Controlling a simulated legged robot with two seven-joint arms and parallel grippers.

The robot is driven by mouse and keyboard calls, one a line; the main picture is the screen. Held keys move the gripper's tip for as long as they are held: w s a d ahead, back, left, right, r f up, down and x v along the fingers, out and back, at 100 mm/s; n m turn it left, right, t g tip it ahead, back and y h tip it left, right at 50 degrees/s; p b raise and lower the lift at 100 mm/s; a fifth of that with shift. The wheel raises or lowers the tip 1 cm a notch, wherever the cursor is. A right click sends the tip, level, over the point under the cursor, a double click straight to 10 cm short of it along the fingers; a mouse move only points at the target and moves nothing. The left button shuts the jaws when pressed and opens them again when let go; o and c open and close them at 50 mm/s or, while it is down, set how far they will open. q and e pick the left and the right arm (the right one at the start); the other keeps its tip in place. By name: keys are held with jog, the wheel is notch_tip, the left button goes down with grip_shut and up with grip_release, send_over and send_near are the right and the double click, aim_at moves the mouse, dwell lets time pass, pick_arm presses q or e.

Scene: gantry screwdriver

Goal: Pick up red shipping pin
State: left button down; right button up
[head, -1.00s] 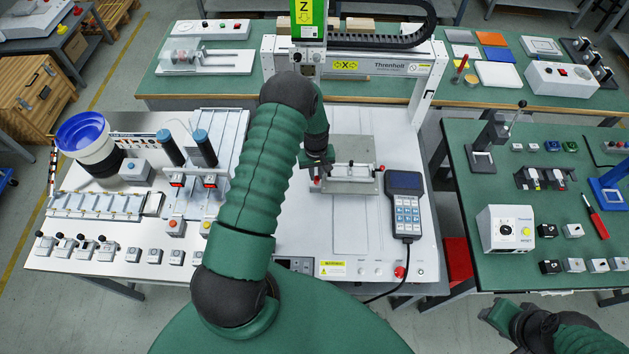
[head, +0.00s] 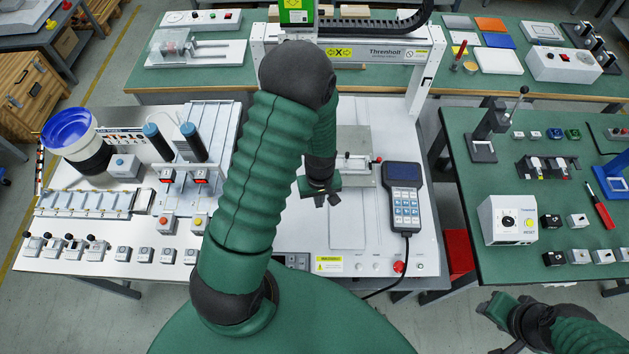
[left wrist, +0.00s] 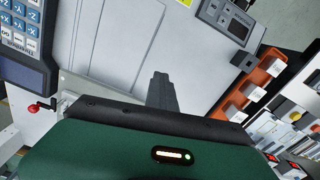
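A small red pin end (head: 378,160) shows at the right side of the metal fixture (head: 357,176) on the gantry's white bed. In the left wrist view a red knob-like pin (left wrist: 40,106) stands out from the fixture's edge at the left. My left gripper (head: 326,202) hangs over the bed, left of and nearer than the fixture, apart from the pin. Its two fingertips look separated and nothing shows between them. In the left wrist view the fingers (left wrist: 161,92) overlap. My left arm hides the fixture's left end. My right gripper (head: 488,306) is at the lower right, its fingers unclear.
A teach pendant (head: 404,198) lies right of the fixture. The gantry frame (head: 425,80) rises behind it. Two dark-blue-topped screw units (head: 192,140) and a blue bowl feeder (head: 70,130) stand left. The bed in front of the fixture is clear.

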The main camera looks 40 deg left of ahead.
pick_arm(q)
jog(key=shift+s+d, duration=0.3)
jog(key=shift+s, duration=0.45)
jog(key=c, duration=1.9)
grip_release()
jog(key=o, duration=1)
jog(key=shift+d, duration=0.45)
jog(key=o, duration=0.5)
jog(key=shift+a, duration=0.15)
jog(key=shift+c, duration=0.2)
jog(key=shift+a, duration=0.2)
pick_arm(e)
jog(key=shift+w+a+f, duration=0.1)
jog(key=shift+w+a, duration=0.05)
jog(key=shift+a, duration=0.4)
